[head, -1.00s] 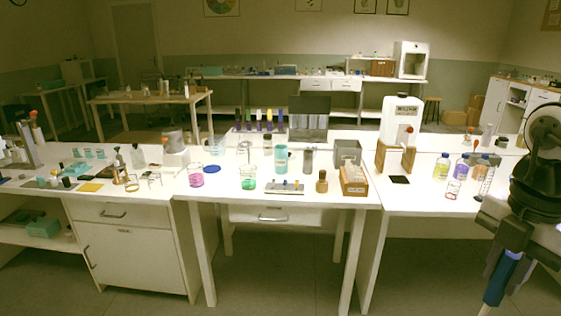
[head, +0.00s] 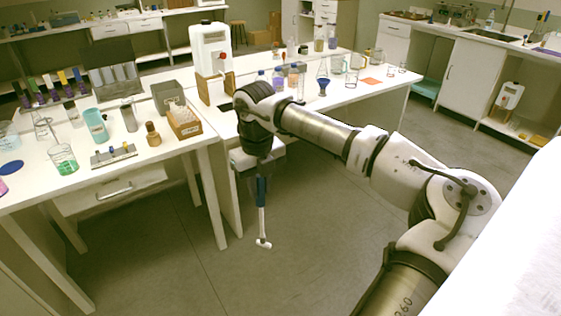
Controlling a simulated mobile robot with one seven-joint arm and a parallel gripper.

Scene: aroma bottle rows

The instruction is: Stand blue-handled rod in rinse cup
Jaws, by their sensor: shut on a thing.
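My gripper (head: 258,172) is shut on the blue-handled rod (head: 262,222) in the head view. The rod hangs nearly upright, blue handle (head: 262,190) at the top in the jaws and a pale shaft with a short crosspiece below. It is in the air over the floor, in front of the right bench and apart from the benches. I cannot tell for certain which vessel is the rinse cup. A teal cup (head: 96,125) stands on the middle bench at left, and a glass beaker with green liquid (head: 63,160) stands nearer its front edge.
The middle bench (head: 100,177) also holds a small rack (head: 113,155), a brown bottle (head: 153,134), a wooden box (head: 184,122) and a grey bin (head: 168,97). Bottles and glassware stand on the right bench behind my arm. The floor (head: 210,270) is clear.

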